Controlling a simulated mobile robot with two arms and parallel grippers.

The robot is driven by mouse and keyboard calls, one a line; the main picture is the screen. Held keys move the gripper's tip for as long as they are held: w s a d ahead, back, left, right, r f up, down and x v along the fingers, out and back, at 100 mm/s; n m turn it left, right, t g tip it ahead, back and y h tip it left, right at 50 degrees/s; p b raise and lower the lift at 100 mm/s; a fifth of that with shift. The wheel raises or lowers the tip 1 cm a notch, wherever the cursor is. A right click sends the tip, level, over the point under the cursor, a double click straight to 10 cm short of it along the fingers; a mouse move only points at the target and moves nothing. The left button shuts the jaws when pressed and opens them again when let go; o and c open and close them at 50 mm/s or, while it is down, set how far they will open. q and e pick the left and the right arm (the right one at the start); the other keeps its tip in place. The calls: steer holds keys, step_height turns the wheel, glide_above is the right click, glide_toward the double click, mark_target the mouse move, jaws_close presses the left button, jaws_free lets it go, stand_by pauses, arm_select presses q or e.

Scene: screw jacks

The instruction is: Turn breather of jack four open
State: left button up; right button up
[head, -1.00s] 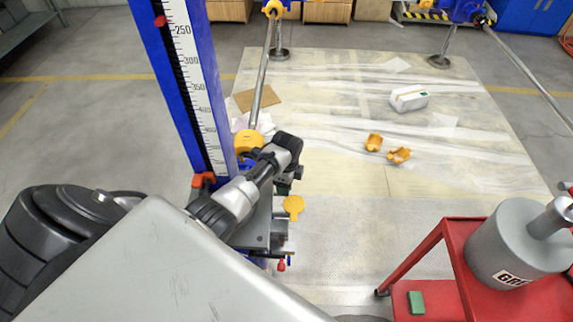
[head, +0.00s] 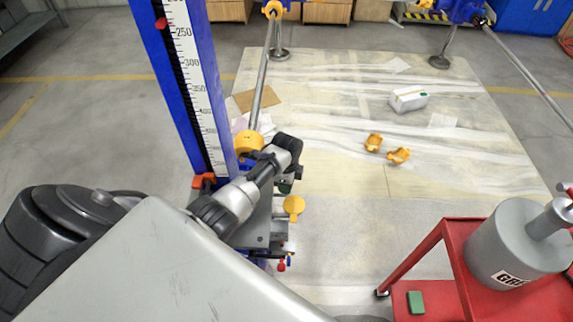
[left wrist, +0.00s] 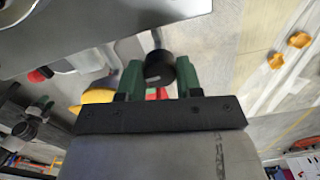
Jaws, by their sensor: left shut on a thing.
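A jack with a tall blue column (head: 172,75) and a white millimetre scale (head: 205,110) stands left of centre in the head view. My left arm reaches over its foot, and my left gripper (head: 286,186) is largely hidden there behind my wrist. In the left wrist view the green fingers of my left gripper (left wrist: 159,80) are shut on a round black knob (left wrist: 160,66), which looks like the breather, with a thin stem behind it. Its turned position cannot be read. My right gripper is not in view.
A yellow round tag (head: 294,205) and a small red lever (head: 281,265) are close beside my gripper. A red trolley (head: 455,240) with a grey cylinder (head: 515,250) stands at right. Orange pieces (head: 398,155) and a white box (head: 409,99) lie on the sheeted floor.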

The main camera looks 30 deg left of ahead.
arm_select(q)
steer(key=n+p, duration=0.2)
steer(key=n, duration=0.1)
steer(key=shift+r, duration=0.15)
steer(key=n+p, duration=0.1)
steer(key=n, duration=0.3)
steer(key=shift+n+p, duration=0.3)
steer(key=shift+p, duration=0.1)
steer(key=n+p, duration=0.1)
steer(key=n, duration=0.3)
steer(key=shift+n, duration=0.3)
steer(key=n+p, duration=0.1)
steer(key=n, duration=0.8)
steer(key=shift+p, duration=0.4)
steer(key=n, duration=0.4)
steer(key=shift+n, duration=0.3)
steer(key=n, duration=0.9)
